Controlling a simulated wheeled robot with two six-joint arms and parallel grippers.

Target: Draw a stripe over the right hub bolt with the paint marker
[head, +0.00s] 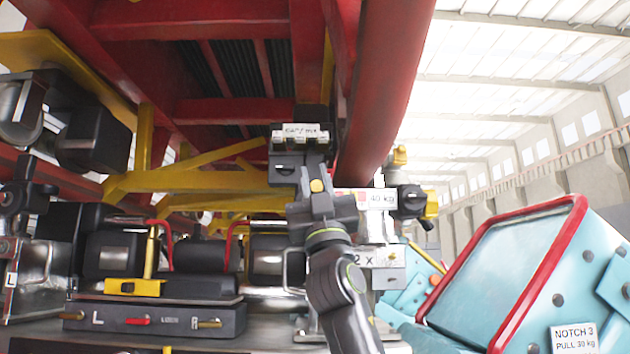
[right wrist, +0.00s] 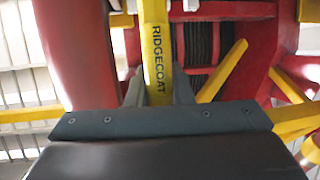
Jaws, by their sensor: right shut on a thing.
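In the head view I cannot clearly make out the marker at the gripper. I cannot pick out the right hub bolt in either view. My left gripper is not in view.
Red beams (head: 385,80) and yellow struts (head: 195,180) hang close around the right gripper. A grey box (head: 150,318) marked L and R stands at lower left.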

